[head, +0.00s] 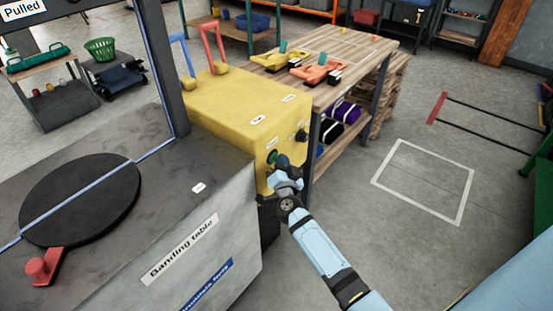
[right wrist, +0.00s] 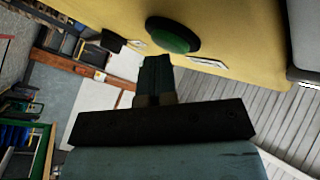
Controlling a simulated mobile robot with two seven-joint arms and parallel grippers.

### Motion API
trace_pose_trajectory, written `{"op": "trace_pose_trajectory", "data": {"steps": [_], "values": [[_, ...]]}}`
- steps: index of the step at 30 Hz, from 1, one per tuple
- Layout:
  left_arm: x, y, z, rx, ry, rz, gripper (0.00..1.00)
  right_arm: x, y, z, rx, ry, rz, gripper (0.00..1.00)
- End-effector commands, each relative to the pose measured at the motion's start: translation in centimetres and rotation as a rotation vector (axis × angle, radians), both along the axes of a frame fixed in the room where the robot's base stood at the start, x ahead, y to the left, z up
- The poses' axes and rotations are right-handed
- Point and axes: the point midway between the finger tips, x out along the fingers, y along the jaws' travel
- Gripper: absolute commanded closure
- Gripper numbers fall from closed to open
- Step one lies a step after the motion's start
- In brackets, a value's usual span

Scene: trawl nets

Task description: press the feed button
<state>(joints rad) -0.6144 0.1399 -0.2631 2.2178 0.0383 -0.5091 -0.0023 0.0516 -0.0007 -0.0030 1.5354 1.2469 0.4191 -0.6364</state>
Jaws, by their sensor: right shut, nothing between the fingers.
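The green feed button (head: 272,156) is on the front face of the yellow machine box (head: 235,105). In the right wrist view the green button (right wrist: 172,36) sits in a dark ring on the yellow face, with small white labels beside it. My right gripper (head: 281,163) is at the button in the head view. Its fingers (right wrist: 155,62) are shut and empty, with the tips just below the button in the wrist view. I cannot tell whether they touch it. A dark knob (head: 301,136) is to the right on the same face. My left gripper is not in view.
The grey banding table (head: 200,165) with a black round plate (head: 80,199) and a red handle (head: 42,268) stands left of my right arm. A wooden bench (head: 345,55) with yellow and orange tools is behind. Open floor with a white marked square (head: 425,175) is right.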

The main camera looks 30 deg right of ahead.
Motion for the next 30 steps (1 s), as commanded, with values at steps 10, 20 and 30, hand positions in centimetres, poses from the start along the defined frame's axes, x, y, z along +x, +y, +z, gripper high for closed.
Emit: {"op": "trace_pose_trajectory", "data": {"steps": [10,20,30], "values": [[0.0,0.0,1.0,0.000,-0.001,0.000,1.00,-1.5,-0.6,0.1,-0.001,0.001,0.000,1.00],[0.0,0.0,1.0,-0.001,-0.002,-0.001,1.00,-1.7,-0.7,0.0,0.000,0.000,0.000,1.00],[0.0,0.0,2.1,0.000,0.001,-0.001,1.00,-4.2,-1.7,0.2,-0.003,0.002,0.000,1.00]]}}
